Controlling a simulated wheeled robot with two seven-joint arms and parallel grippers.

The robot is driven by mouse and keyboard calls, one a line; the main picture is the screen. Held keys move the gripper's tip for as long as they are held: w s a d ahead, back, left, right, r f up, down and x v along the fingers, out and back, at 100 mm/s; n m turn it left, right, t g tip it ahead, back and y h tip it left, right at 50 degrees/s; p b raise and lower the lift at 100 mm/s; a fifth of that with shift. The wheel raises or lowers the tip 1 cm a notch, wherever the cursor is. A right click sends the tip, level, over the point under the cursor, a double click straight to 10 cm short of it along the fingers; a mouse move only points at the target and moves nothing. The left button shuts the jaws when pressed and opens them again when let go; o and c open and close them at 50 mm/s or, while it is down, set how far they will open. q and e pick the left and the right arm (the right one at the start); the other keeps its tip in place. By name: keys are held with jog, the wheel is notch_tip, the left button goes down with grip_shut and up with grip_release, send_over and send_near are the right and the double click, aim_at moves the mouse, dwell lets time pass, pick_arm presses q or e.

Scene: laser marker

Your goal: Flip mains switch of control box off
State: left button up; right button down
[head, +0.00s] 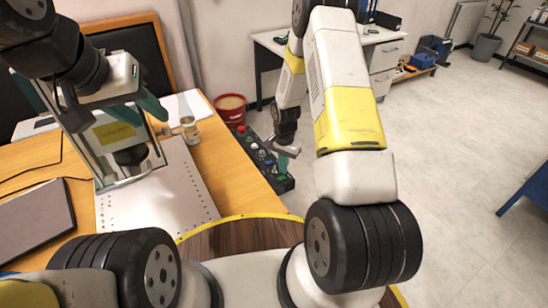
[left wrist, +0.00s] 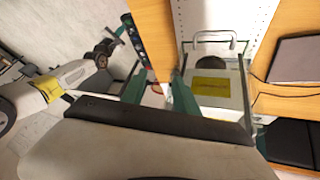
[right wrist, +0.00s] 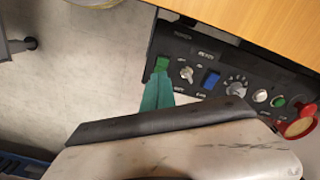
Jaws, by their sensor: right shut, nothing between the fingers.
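The black control box (head: 243,143) sits along the right edge of the wooden table. The right wrist view shows its panel (right wrist: 180,45) with a green rocker switch (right wrist: 161,64), a silver key-like switch (right wrist: 186,73), a blue rocker (right wrist: 210,79) and a rotary knob (right wrist: 236,88). My left gripper (left wrist: 160,90) is open and empty, above the table by the laser marker (left wrist: 213,88).
A red emergency button (right wrist: 298,127) is at the box's far end. A glass jar (head: 190,130) stands near the box. A red bucket (head: 230,112) is behind.

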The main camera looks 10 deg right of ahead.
aim_at(283, 178)
jog(key=shift+r, duration=2)
